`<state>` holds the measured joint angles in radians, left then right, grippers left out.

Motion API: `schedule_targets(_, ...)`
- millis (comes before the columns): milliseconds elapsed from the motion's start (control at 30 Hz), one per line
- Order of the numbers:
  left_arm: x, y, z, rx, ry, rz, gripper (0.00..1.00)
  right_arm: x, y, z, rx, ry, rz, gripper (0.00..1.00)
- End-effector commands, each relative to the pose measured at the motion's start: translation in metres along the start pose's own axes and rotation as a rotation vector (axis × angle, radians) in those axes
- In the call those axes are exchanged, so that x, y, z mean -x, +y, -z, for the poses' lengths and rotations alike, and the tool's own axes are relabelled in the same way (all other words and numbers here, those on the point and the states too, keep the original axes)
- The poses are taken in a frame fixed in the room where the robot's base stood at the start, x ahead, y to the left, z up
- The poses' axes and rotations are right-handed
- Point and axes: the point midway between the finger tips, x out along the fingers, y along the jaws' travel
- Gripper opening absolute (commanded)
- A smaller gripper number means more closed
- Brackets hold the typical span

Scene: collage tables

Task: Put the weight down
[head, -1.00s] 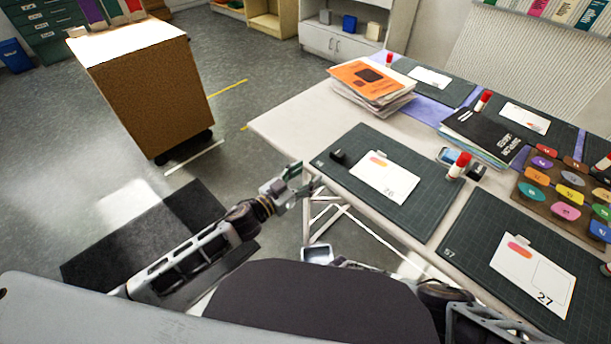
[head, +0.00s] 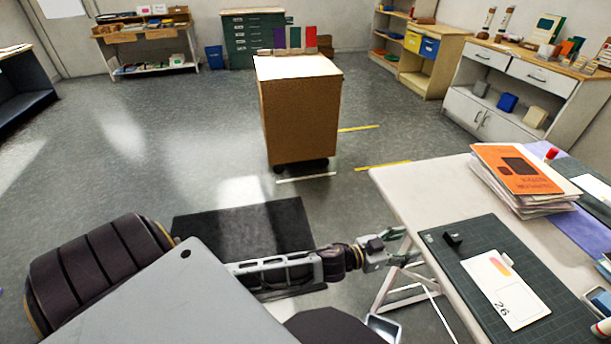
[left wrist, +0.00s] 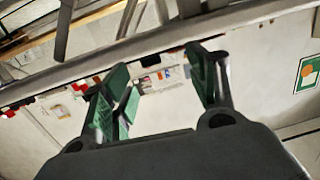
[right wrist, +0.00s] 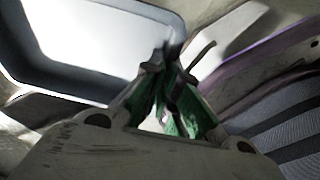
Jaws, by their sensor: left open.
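A small black block, which looks like the weight (head: 453,239), sits on the dark green cutting mat (head: 470,262), beside the upper left corner of the white card marked 26 (head: 505,290). My left gripper (head: 408,259) is open and empty at the table's left edge, to the left of the mat and apart from the block. In the left wrist view its green-padded fingers (left wrist: 165,85) are spread, with nothing between them. My right gripper (right wrist: 165,65) shows only in the right wrist view, blurred, its fingertips together beside a grey-rimmed tray (right wrist: 95,85).
A stack of papers under an orange folder (head: 517,170) lies on the white table (head: 425,190) behind the mat. A brown cabinet (head: 300,115) stands on the floor beyond. The floor left of it is open, with a dark floor mat (head: 245,228).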

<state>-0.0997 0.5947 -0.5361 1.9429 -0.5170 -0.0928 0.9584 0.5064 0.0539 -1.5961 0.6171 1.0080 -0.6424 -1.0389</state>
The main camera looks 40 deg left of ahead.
Motion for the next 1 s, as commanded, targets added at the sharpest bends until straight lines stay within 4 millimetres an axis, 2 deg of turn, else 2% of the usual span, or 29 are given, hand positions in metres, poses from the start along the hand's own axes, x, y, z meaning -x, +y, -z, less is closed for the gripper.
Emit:
schedule_targets(167,0.002,-0.030,-0.054,0.005,-0.097,0.101,0.58,0.000,0.000,0.000,0.000,0.000,0.000,0.00)
schedule_targets(267,0.009,-0.048,-0.093,0.009,-0.173,0.165,0.58,0.000,0.000,0.000,0.000,0.000,0.000,0.00)
schedule_targets(400,0.025,-0.069,-0.154,0.016,-0.296,0.247,0.58,0.000,0.000,0.000,0.000,0.000,0.000,0.00)
schedule_targets(533,0.047,-0.080,-0.212,0.028,-0.418,0.306,0.58,0.000,0.000,0.000,0.000,0.000,0.000,0.00)
schedule_targets(733,0.090,-0.083,-0.297,0.055,-0.611,0.367,0.58,0.000,0.000,0.000,0.000,0.000,0.000,0.00)
schedule_targets(867,0.124,-0.074,-0.349,0.080,-0.738,0.387,0.58,0.000,0.000,0.000,0.000,0.000,0.000,0.00)
schedule_targets(1000,0.164,-0.057,-0.401,0.112,-0.873,0.392,0.58,0.000,0.000,0.000,0.000,0.000,0.000,0.00)
